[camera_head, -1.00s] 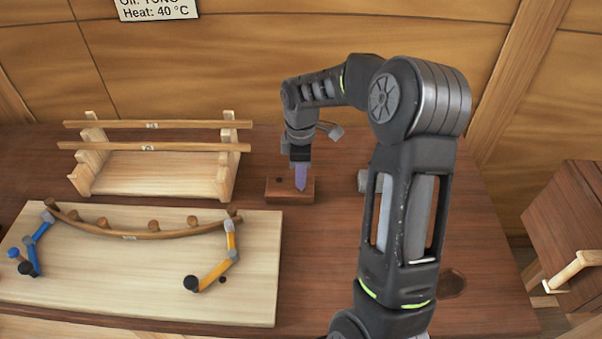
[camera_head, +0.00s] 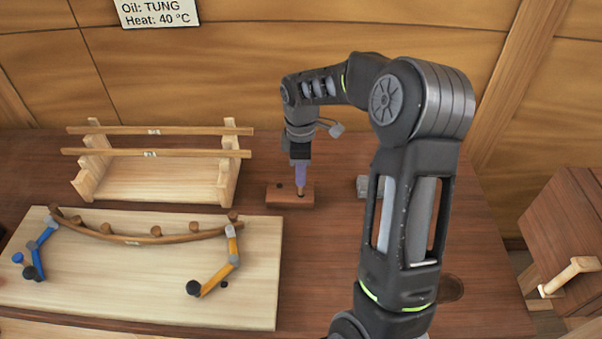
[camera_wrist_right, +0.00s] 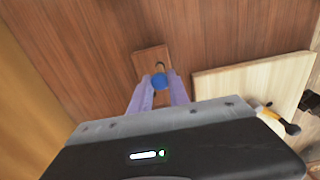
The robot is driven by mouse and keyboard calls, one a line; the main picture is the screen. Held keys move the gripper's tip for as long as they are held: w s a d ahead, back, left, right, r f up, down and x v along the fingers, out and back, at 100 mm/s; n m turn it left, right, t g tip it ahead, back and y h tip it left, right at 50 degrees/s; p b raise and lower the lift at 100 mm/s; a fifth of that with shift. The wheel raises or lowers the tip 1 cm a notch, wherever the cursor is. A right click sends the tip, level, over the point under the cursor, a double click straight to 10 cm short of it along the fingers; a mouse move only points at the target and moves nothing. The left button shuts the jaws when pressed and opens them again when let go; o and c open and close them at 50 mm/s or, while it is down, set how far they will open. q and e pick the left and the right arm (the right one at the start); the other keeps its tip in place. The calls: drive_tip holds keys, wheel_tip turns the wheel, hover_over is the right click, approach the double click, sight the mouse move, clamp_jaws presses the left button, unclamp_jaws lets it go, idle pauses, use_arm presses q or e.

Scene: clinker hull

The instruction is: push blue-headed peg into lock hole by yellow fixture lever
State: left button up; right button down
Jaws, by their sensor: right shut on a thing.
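My right gripper (camera_head: 301,180) points down over a small dark wooden block (camera_head: 277,198). It is shut on a blue-headed peg; the blue head (camera_wrist_right: 160,81) shows between the purple fingers in the right wrist view. The peg's tan shaft (camera_head: 301,189) shows below the fingertips, over a hole in the block; I cannot tell whether its tip is still inside. The yellow fixture lever (camera_head: 220,275) lies on the pale board, with a black knob at its lower end. My left gripper is not in view.
A curved wooden strip (camera_head: 130,239) is held on the pale board (camera_head: 120,290). A blue lever (camera_head: 40,250) stands at left, with a blue-headed peg (camera_head: 17,258) beside it. A wooden rack (camera_head: 160,180) with two rails stands behind. A grey object (camera_head: 363,187) sits right of the block.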

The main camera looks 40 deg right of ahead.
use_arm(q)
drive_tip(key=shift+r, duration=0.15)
use_arm(e)
drive_tip(key=shift+r, duration=1)
